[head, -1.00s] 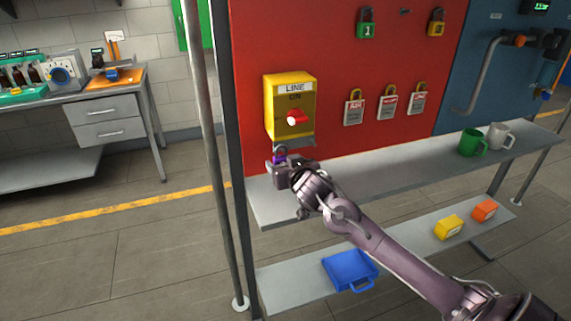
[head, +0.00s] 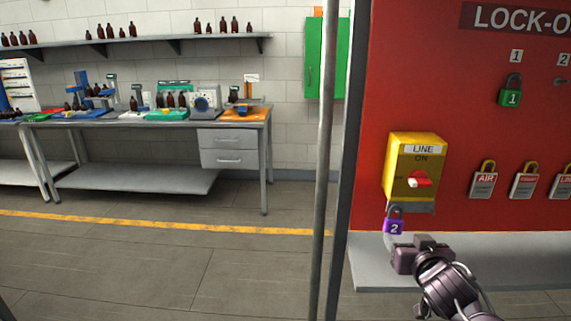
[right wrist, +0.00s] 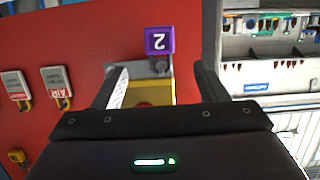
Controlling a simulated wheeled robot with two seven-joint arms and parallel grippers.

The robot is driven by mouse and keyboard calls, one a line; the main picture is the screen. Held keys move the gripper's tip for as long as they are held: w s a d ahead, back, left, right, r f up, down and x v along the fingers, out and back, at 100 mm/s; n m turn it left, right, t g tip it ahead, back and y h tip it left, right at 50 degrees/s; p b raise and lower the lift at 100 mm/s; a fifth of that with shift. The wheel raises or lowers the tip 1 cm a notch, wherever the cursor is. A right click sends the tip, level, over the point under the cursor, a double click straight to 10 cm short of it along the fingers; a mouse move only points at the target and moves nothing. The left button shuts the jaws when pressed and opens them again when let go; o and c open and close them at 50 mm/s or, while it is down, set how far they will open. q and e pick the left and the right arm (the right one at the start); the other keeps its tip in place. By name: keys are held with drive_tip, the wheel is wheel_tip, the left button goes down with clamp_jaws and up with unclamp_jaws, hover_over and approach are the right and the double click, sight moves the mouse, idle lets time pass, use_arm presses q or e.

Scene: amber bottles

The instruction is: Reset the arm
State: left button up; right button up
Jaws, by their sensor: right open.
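My right gripper (head: 408,254) is in the lower right of the head view, just below and right of a purple padlock (head: 394,227) marked 2. The padlock hangs under the yellow switch box (head: 411,160) labelled LINE, with its red knob (head: 420,179) by the word ON. In the right wrist view the right gripper (right wrist: 158,78) has its two fingers spread apart with nothing held between them. The purple padlock (right wrist: 159,41) shows upside down beyond them, and the yellow box (right wrist: 153,92) is partly hidden by the gripper body. My left gripper is not in view.
The red lock-out board (head: 455,110) carries a green padlock (head: 510,92) and several tagged padlocks. A grey shelf (head: 375,275) runs below it. A metal post (head: 322,160) stands left of the board. A workbench (head: 150,122) with bottles and devices is farther left, with open floor before it.

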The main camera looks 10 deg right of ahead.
drive_tip(key=s+a+f+n+g+y, duration=0.1)
drive_tip(key=s+a+f+g, duration=0.25)
drive_tip(key=s+f, duration=0.2)
drive_tip(key=s+a+f+n+g, duration=0.1)
drive_tip(key=s+a+f+g, duration=0.1)
drive_tip(key=s+a+f, duration=0.4)
drive_tip(key=s+a+f+n+g+y, duration=0.1)
drive_tip(key=s+a+f+g, duration=0.25)
drive_tip(key=s, duration=0.25)
drive_tip(key=s+a+f+n+g+y, duration=0.1)
drive_tip(key=s+a+f+g+y, duration=0.1)
drive_tip(key=s+a+f, duration=0.3)
wheel_tip(320, 180, down, 27)
drive_tip(key=s+g, duration=0.1)
drive_tip(key=s, duration=0.2)
drive_tip(key=s+d+f, duration=0.2)
drive_tip(key=s+f, duration=0.7)
drive_tip(key=s, duration=0.1)
drive_tip(key=s+d+f+n+g, duration=0.1)
drive_tip(key=s+d+f, duration=0.1)
drive_tip(key=s+f, duration=0.7)
drive_tip(key=shift+s+f+g, duration=0.3)
drive_tip(key=shift+s+f, duration=0.1)
drive_tip(key=shift+f, duration=0.25)
drive_tip(key=shift+d, duration=0.1)
